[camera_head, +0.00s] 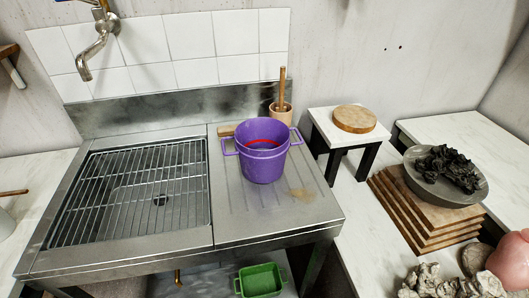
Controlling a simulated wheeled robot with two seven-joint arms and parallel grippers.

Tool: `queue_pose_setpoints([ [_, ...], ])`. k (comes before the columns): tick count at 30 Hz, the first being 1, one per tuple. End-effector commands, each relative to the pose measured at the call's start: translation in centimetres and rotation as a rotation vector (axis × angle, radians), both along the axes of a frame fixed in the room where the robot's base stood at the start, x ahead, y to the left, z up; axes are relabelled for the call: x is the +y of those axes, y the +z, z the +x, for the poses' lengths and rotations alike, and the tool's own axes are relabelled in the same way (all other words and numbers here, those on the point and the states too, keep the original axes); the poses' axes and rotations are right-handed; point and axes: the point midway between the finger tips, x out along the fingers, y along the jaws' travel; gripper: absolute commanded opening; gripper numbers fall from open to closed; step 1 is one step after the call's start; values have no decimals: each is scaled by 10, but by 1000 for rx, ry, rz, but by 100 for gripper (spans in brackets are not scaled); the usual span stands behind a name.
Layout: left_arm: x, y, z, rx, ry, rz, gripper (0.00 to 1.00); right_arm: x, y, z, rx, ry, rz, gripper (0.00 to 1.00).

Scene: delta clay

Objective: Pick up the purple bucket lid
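A purple bucket (263,163) with a handle on each side stands upright on the ribbed metal drainboard (235,215), right of the sink grid. A red curved edge (262,142) shows inside its rim; I cannot tell what it belongs to. I cannot make out a separate purple lid; the bucket's top looks open. Neither of my grippers is in view.
A wooden cup (281,114) with an upright stick stands behind the bucket. A wire grid (140,190) covers the sink at left. A small white stand (323,127) bears a round wooden board (354,119). The drainboard's front is clear except for a brownish patch (300,193).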

Motion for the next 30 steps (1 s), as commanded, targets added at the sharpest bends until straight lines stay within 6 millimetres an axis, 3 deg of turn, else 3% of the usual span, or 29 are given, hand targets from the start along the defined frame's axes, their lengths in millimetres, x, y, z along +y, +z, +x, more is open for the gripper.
queue_pose_setpoints([
  [13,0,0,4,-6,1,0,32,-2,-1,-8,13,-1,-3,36],
  [19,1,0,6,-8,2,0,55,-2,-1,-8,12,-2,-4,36],
  [25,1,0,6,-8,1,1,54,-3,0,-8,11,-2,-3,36],
  [29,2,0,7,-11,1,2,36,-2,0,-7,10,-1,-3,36],
  [30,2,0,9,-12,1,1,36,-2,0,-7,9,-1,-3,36],
])
